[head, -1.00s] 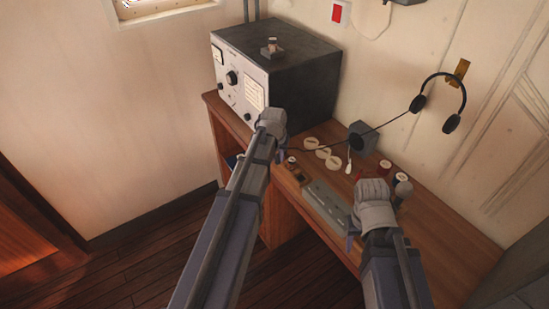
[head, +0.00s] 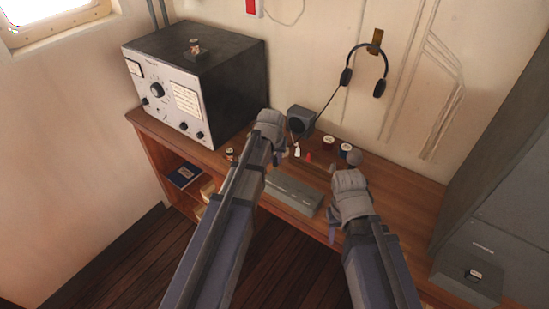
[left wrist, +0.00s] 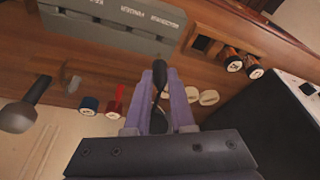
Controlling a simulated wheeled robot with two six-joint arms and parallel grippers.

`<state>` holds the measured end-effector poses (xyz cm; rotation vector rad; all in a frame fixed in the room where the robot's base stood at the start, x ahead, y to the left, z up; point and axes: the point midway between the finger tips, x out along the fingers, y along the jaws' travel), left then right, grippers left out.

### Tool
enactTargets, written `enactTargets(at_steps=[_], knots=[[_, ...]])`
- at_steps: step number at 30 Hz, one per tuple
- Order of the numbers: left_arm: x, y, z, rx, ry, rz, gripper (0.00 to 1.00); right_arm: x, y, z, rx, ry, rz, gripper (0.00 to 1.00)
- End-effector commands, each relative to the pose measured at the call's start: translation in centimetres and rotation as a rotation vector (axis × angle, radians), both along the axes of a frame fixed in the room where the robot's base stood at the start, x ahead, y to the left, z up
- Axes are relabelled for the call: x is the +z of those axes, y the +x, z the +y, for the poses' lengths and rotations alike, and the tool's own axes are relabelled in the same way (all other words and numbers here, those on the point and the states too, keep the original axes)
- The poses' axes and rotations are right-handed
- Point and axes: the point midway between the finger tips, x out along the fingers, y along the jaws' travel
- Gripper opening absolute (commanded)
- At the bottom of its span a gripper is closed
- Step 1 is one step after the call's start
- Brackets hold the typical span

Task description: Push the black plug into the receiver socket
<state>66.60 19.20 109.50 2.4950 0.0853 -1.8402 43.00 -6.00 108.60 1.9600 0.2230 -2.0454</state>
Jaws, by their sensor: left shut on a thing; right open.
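The receiver (head: 185,85) is a black box with a pale, knobbed front panel, on the left end of the desk. I cannot make out which opening is the plug socket. My left gripper (head: 279,152) is over the desk, right of the receiver and apart from it. In the left wrist view its purple fingers are shut on the slim black plug (left wrist: 158,75). The receiver's dark side (left wrist: 265,125) fills the right of that view. My right gripper (head: 333,228) is open, near the desk's front edge; its fingers are hard to see.
A headset (head: 365,70) hangs on the wall, its black cord running down toward my left gripper. A grey slotted block (head: 293,193) lies at the desk's front. A small grey box (head: 301,120) and several small spools stand behind. A grey cabinet (head: 490,200) is at right.

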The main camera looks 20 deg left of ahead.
Motion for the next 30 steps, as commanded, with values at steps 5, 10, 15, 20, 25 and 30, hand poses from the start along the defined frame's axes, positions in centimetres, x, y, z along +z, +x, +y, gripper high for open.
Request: enactTargets(at_steps=[5, 10, 15, 20, 25, 30], knots=[[-0.9, 0.0, 0.0, 0.000, 0.000, 0.000, 0.00, -0.9, 0.0, 0.0, 0.002, 0.000, 0.000, 0.50], [-1.8, 0.0, 0.0, 0.000, 0.000, 0.000, 0.00, -1.8, 0.0, 0.0, 0.004, -0.001, 0.000, 0.50], [-2.8, 0.0, 0.0, 0.000, 0.000, 0.000, 0.00, -2.8, 0.0, 0.0, 0.006, -0.001, 0.000, 0.50], [-3.7, 0.0, 0.0, 0.000, 0.000, 0.000, 0.00, -3.7, 0.0, 0.0, 0.008, -0.002, 0.000, 0.50], [-3.7, 0.0, 0.0, 0.000, 0.000, 0.000, 0.00, -3.7, 0.0, 0.0, 0.009, -0.002, 0.000, 0.50], [-3.7, 0.0, 0.0, 0.000, 0.000, 0.000, 0.00, -3.7, 0.0, 0.0, 0.009, -0.002, 0.000, 0.50]])
